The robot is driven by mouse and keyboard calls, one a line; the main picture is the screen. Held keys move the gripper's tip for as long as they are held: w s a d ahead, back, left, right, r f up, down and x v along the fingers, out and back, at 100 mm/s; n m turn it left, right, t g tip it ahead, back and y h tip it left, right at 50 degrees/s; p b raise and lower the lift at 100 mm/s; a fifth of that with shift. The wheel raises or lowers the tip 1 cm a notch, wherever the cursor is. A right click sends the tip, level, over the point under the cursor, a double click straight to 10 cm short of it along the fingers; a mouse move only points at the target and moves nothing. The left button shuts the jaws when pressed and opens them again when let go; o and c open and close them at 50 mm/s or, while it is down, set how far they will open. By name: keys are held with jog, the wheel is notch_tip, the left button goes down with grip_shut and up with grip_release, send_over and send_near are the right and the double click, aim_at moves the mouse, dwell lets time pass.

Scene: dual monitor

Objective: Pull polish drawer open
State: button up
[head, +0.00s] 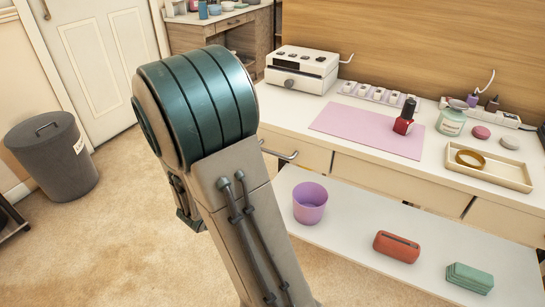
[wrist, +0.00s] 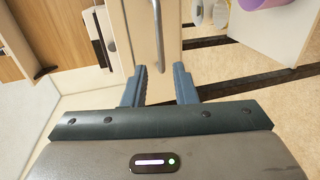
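The white desk has a row of cream drawer fronts below its top. A metal bar handle (head: 280,153) stands out from the left drawer front (head: 305,156), partly hidden by my arm. No label shows which drawer is the polish drawer. In the wrist view, a grey bar handle (wrist: 123,40) runs along a cream panel (wrist: 157,30). My arm hides the gripper in the head view.
A red polish bottle (head: 404,117) stands on the pink mat (head: 360,130). A white box device (head: 301,68) and a tray (head: 488,170) are on the desktop. A purple cup (head: 310,202) stands on the lower shelf (head: 345,222). A grey bin (head: 52,155) stands left, with open carpet between.

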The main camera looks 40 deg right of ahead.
aim_at(272, 153)
jog(key=b+x, duration=0.2)
jog(key=x, duration=1)
grip_shut()
